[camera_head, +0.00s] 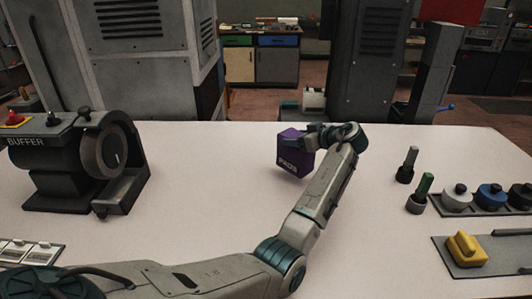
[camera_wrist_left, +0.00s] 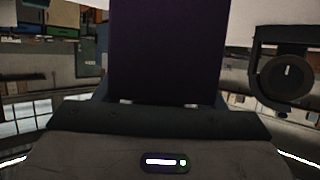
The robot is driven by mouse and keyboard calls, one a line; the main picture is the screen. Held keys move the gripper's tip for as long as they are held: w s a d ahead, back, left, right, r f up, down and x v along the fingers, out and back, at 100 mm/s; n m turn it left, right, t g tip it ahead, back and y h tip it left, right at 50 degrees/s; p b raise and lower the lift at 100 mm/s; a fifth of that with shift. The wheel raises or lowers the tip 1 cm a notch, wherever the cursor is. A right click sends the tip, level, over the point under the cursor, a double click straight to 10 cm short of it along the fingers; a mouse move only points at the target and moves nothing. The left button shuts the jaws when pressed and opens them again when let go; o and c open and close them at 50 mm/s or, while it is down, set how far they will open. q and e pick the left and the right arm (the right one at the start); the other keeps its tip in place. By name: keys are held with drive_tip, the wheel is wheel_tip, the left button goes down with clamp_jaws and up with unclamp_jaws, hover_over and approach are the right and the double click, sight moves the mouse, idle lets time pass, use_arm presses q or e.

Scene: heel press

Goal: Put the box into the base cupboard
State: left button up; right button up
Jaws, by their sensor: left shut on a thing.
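A purple box (camera_head: 289,160) with white lettering is at the far middle of the white table in the head view. My left gripper (camera_head: 312,138) is shut on it from the right. The box looks slightly tilted, and I cannot tell whether it touches the tabletop. In the left wrist view the dark purple box (camera_wrist_left: 167,50) stands between the fingers of my left gripper (camera_wrist_left: 160,103). A base cupboard (camera_head: 275,65) with a cream door, a dark door and green and blue drawers stands far behind the table. Its doors look shut. My right gripper is out of view.
A buffer machine (camera_head: 70,165) stands on the white table (camera_head: 200,215) at left. Dark holders, a rack of knobs (camera_head: 490,197) and a yellow block (camera_head: 467,249) are at right. Large grey machines (camera_head: 145,50) flank the passage behind. The table's middle is mostly clear.

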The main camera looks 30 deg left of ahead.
use_arm(q)
drive_tip(key=s+a+f+p, duration=0.4)
drive_tip(key=s+a+p, duration=0.2)
drive_tip(key=s+p, duration=0.1)
drive_tip(key=shift+s+f, duration=0.3)
drive_tip(key=shift+s, duration=0.2)
drive_tip(key=shift+a, duration=0.1)
drive_tip(key=o, duration=1.2)
